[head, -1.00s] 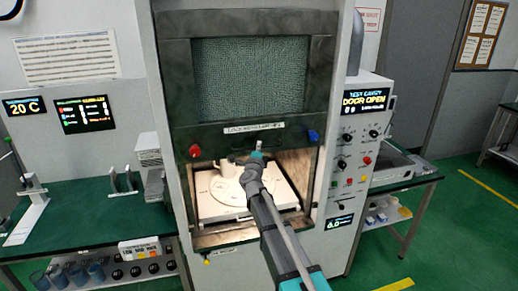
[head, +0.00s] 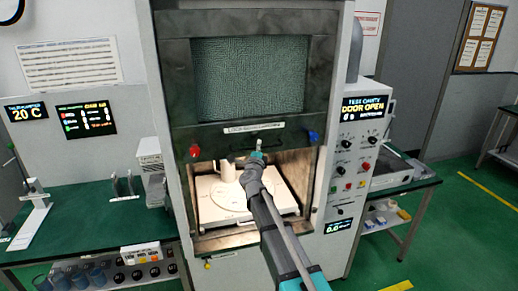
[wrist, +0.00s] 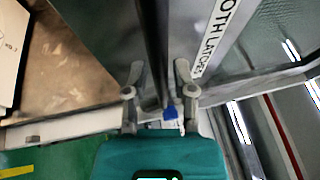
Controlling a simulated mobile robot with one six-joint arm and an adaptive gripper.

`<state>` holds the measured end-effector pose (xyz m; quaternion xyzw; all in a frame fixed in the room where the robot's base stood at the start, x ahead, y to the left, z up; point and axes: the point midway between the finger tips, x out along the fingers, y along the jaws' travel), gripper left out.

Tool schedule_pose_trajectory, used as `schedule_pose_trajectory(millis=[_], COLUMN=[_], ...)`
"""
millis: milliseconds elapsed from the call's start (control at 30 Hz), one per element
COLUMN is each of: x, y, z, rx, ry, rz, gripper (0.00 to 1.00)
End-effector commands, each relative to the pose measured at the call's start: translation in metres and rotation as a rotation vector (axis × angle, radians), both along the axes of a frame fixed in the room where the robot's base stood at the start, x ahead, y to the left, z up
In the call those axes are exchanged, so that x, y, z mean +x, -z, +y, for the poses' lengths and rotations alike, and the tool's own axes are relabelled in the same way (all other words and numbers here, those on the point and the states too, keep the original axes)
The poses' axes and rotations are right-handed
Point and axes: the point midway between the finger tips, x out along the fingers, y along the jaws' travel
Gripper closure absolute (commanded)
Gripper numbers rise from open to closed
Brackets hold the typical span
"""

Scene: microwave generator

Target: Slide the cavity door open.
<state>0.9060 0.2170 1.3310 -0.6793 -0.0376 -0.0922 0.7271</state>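The cavity door (head: 250,78), a dark frame with a mesh window, is raised. Below it the cavity is open, with a white platform (head: 215,212) and a round plate inside. A pale label strip (head: 254,127) runs along the door's lower part. My gripper (head: 257,155) is at the middle of the door's lower edge. In the wrist view the two fingers of my gripper (wrist: 158,78) stand apart on either side of a dark bar (wrist: 153,45) at the door. I see gaps beside the bar; firm contact is not clear. The arm hides part of the platform.
A red knob (head: 194,150) and a blue knob (head: 313,136) sit at the door's lower corners. The control panel display (head: 364,107) reads "DOOR OPEN". Green-topped benches flank the cabinet, the left bench (head: 85,228) holding equipment. Green floor is free at right.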

Motion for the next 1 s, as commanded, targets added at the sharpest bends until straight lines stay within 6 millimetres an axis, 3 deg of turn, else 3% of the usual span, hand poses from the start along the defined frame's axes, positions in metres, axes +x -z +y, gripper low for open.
schedule_pose_trajectory(millis=[567, 1000], x=[0.0, 0.0], y=[0.004, 0.034], z=[0.0, 0.0], rx=[0.0, 0.001], ry=[0.0, 0.0], rz=[0.0, 0.0], gripper=[0.49, 0.49])
